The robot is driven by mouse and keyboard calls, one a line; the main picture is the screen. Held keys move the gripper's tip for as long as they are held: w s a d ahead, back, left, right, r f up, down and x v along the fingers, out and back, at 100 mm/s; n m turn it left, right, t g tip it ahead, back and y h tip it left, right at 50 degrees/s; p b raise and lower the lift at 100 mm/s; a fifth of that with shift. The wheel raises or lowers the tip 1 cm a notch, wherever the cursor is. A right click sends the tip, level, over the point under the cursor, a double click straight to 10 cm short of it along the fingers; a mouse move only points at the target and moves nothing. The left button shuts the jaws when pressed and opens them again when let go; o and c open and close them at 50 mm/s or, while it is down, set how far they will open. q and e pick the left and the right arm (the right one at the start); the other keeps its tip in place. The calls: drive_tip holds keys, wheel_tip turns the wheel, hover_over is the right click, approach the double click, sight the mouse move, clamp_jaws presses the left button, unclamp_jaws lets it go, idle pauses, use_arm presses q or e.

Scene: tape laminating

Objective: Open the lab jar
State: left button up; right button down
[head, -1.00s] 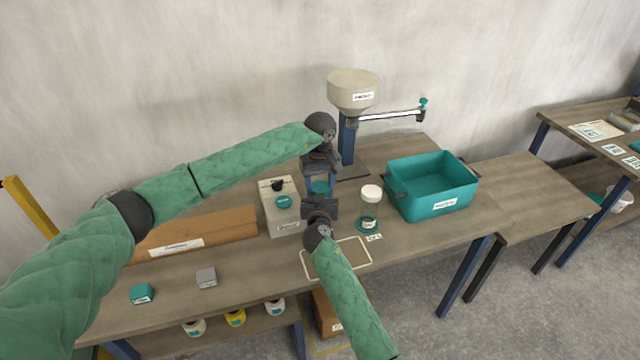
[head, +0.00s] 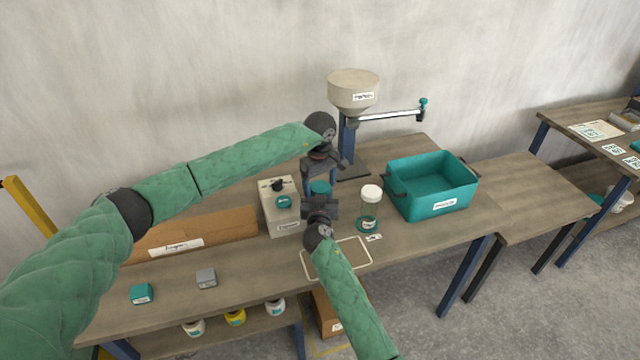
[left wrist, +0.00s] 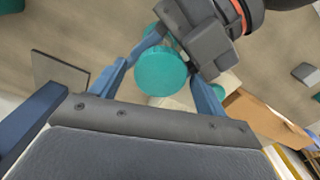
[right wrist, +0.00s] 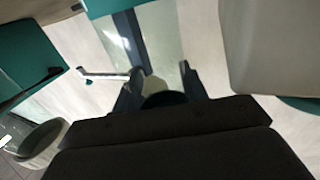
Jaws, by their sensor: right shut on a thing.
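The lab jar's teal lid (head: 320,187) shows at the middle of the table in the head view. It also shows as a round teal disc (left wrist: 162,73) in the left wrist view. My left gripper (head: 320,180) is above the lid, with its blue fingers apart on either side of it; the lid looks clear of the fingers. My right gripper (head: 320,203) is just below and in front of the lid, shut on the jar. The jar's body is mostly hidden by that gripper. In the right wrist view its fingers (right wrist: 166,82) have a dark, unclear shape between them.
A beige box (head: 282,215) is close left. A teal bin (head: 440,206) is right, a hopper stand (head: 353,92) behind. A cardboard box (head: 210,232) lies left. The front left tabletop is mostly free.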

use_arm(q)
drive_tip(key=shift+r, duration=2.2)
drive_tip(key=shift+c, duration=0.5)
wheel_tip(320, 180, up, 2)
drive_tip(key=shift+r+m, duration=0.1)
drive_tip(key=shift+m, duration=0.8)
drive_tip(key=shift+r+m, duration=0.55)
drive_tip(key=shift+m, duration=0.25)
drive_tip(key=shift+f, duration=3.9)
drive_tip(key=c, duration=1)
